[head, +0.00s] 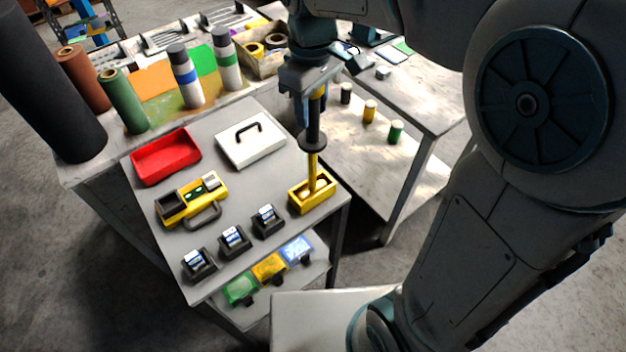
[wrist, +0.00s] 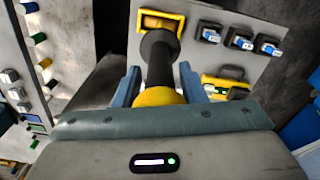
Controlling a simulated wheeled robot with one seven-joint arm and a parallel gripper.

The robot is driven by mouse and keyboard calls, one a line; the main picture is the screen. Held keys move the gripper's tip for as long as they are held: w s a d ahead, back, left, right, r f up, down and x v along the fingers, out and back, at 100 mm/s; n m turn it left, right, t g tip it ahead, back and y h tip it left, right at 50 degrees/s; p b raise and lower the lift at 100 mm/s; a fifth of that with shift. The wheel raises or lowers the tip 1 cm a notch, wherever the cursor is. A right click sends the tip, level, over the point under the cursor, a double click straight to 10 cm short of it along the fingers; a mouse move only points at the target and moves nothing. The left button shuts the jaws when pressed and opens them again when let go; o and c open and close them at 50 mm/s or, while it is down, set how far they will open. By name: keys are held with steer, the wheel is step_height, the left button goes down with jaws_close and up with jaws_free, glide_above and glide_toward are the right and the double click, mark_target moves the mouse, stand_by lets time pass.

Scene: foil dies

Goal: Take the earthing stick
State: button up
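The earthing stick (head: 313,130) stands upright, a yellow and black rod with a black disc guard, its lower end in a yellow holder (head: 325,200) at the table's right corner. In the wrist view the stick (wrist: 159,62) runs away from me into the holder (wrist: 151,19), its yellow end nearest. My gripper (head: 307,105) is at the top of the stick, pointing down. In the wrist view its two blue fingers (wrist: 160,80) stand either side of the stick, apart, with narrow gaps beside the black part. The head view hides one finger.
The grey table also holds a red tray (head: 166,157), a white lidded case (head: 250,141), a yellow device (head: 191,199) and several black-based meters (head: 234,240). Several coloured bins are on a lower shelf. A bench with small coloured cylinders (head: 370,111) stands right of the stick.

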jaws_close()
steer(key=shift+r, duration=0.1)
stand_by(1.1)
